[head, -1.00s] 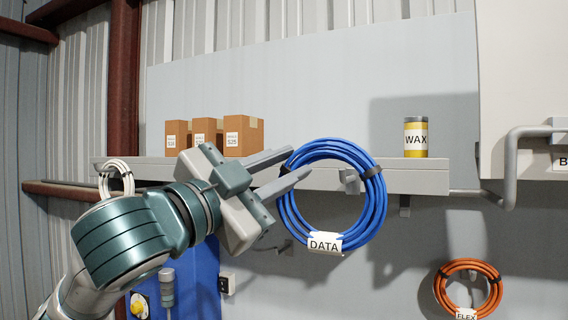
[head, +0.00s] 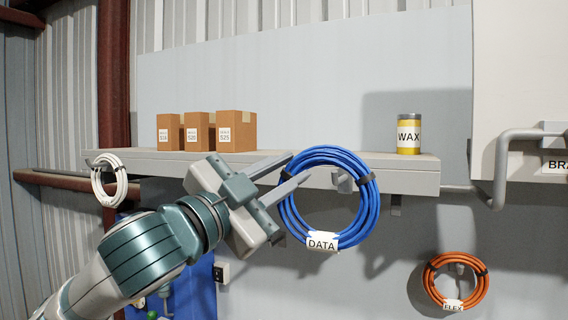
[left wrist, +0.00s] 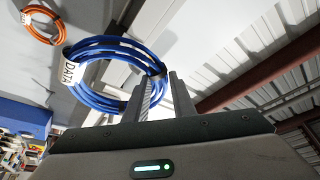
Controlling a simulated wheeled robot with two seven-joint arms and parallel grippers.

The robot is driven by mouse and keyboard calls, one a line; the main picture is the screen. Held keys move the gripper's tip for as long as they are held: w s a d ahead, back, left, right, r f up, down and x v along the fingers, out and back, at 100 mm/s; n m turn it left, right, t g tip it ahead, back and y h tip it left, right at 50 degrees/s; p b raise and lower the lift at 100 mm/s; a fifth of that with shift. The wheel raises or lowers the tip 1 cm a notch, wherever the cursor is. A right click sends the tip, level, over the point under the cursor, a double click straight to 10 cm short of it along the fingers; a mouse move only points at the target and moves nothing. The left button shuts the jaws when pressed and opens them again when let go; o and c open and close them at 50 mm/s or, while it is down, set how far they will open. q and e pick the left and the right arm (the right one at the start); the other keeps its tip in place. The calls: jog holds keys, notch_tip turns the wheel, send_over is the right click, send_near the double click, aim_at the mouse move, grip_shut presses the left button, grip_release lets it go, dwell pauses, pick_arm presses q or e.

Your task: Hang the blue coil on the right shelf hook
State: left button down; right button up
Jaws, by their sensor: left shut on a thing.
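The blue coil (head: 370,212), with black ties and a white DATA tag, hangs upright in front of the shelf's front edge; it also shows in the left wrist view (left wrist: 85,95). My left gripper (head: 299,165) is shut on the coil's upper left side. In the left wrist view its fingers (left wrist: 163,78) lie on either side of the strands. A grey shelf hook (head: 343,182) shows inside the ring, near its upper right strands. I cannot tell whether the coil rests on it. My right gripper is not in view.
The grey shelf (head: 410,178) carries several cardboard boxes (head: 236,131) and a yellow WAX can (head: 409,134). A white coil (head: 121,178) hangs at its left end. An orange coil (head: 430,282) hangs lower right. A grey pipe (head: 501,165) runs right of the shelf.

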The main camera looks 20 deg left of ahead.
pick_arm(q)
jog(key=shift+w+p, duration=0.35)
jog(key=shift+p, duration=0.2)
jog(key=shift+w+f, duration=0.1)
jog(key=shift+w, duration=0.95)
jog(key=shift+w+d+f, duration=0.1)
jog(key=shift+w, duration=1.15)
jog(key=w, duration=0.2)
jog(key=w+f+b, duration=0.1)
jog(key=w, duration=0.1)
jog(key=w+f, duration=0.1)
jog(key=w, duration=0.1)
jog(key=shift+w+d+f+b, duration=0.15)
jog(key=shift+w+f+b, duration=0.05)
jog(key=shift+w+b, duration=0.2)
jog(key=c, duration=1.4)
grip_release()
